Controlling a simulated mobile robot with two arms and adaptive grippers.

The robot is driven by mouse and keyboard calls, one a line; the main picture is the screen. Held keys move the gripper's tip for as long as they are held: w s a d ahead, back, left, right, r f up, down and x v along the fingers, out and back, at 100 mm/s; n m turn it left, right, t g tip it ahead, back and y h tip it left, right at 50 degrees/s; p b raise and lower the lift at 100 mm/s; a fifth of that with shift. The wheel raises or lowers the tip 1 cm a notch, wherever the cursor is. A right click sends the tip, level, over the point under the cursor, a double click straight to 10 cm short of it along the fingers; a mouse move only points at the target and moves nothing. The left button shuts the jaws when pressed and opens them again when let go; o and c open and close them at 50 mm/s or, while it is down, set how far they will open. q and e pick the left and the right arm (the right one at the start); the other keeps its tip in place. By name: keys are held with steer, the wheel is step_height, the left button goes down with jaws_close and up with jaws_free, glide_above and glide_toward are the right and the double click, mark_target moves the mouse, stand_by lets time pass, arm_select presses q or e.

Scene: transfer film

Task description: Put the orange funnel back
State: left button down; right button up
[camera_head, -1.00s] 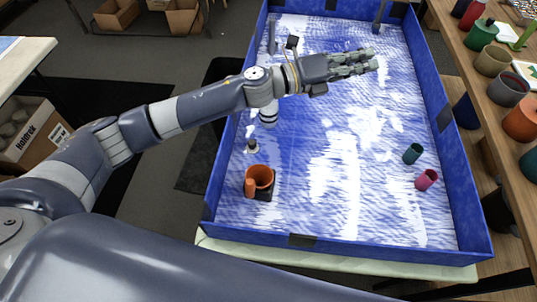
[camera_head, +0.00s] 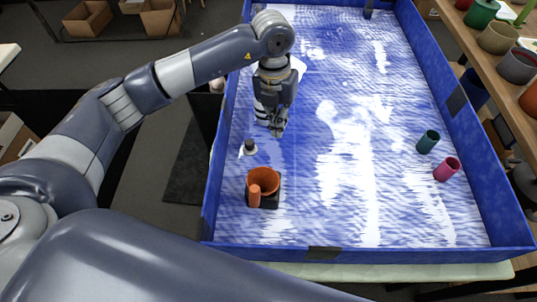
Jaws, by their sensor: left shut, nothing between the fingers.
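The orange funnel (camera_head: 266,177) sits mouth up on a small black base (camera_head: 270,202) in the near left part of the blue-walled tray (camera_head: 470,238). An orange cylinder (camera_head: 254,197) stands against its near left side; I cannot tell whether it is part of the funnel. My left gripper (camera_head: 277,131) points down over the tray, farther back than the funnel and apart from it. Its fingers are shut and empty. My right gripper is out of view.
A small white and black object (camera_head: 249,148) stands between gripper and funnel. A teal cup (camera_head: 428,142) and a pink cup (camera_head: 446,169) are at the right. A wooden shelf with several pots runs along the right. The tray's middle is clear.

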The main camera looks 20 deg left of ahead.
mark_target(266, 179)
arm_select(q)
steer(key=shift+n+y, duration=0.4)
steer(key=shift+y, duration=0.1)
steer(key=f, duration=0.3)
steer(key=a+f+p, duration=0.1)
steer(key=f, duration=0.2)
steer(key=a+f+p, duration=0.1)
steer(key=f, duration=0.3)
steer(key=shift+w+f, duration=0.1)
steer(key=s, duration=0.1)
steer(key=s+p, duration=0.2)
steer(key=shift+d+r, duration=0.15)
steer(key=shift+r, duration=0.1)
steer(key=shift+s, duration=0.4)
steer(key=shift+f, duration=0.1)
